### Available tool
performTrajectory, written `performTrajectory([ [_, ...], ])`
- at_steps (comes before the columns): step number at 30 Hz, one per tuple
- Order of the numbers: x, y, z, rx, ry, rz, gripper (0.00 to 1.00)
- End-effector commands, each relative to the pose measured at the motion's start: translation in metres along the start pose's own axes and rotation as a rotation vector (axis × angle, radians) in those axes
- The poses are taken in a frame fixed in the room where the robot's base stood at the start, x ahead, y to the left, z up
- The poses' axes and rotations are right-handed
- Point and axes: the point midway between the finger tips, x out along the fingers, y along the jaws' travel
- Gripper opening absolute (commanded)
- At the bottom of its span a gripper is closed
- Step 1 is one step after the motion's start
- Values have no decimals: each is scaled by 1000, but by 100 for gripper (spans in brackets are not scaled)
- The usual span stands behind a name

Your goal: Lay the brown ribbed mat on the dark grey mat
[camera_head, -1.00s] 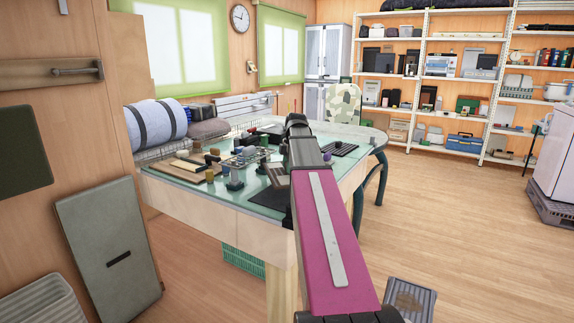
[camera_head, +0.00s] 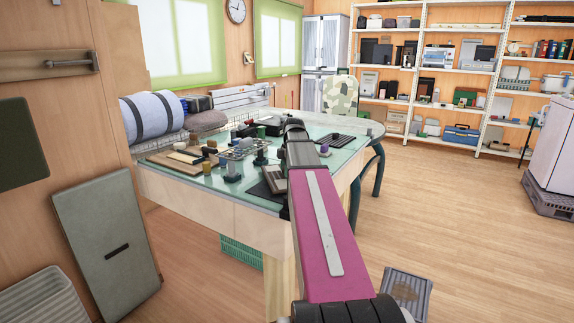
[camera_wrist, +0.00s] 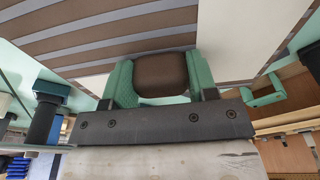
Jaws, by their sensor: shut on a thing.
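My gripper (camera_wrist: 160,80) has its green fingers closed on a brown piece. It appears to belong to the brown ribbed mat, whose brown and grey stripes (camera_wrist: 95,28) fill the upper left of the wrist view. In the head view a small greyish panel (camera_head: 275,179), probably this mat, shows beside my arm's far end, tilted over the table. The dark grey mat (camera_head: 262,192) lies flat on the glass tabletop near its front edge, partly hidden by the panel and my arm. Whether the two mats touch cannot be told.
The glass table (camera_head: 200,180) holds several small posts and blocks left of the dark mat. A rolled blanket (camera_head: 152,115) lies at the back left. A dark slotted tray (camera_head: 335,141) lies to the right. The floor to the right is mostly clear.

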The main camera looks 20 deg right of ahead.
Motion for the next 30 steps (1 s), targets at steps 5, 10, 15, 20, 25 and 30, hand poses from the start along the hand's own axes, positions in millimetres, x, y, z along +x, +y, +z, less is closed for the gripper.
performTrajectory([
  [5, 7, 0, 1, 0, 0, 0, 20],
  [10, 7, 0, 1, 0, 0, 1, 20],
  [15, 7, 0, 1, 0, 0, 1, 20],
  [20, 8, 0, 1, 0, 0, 1, 20],
  [25, 10, 0, 2, 0, 0, 1, 20],
  [30, 12, 0, 2, 0, 0, 1, 20],
])
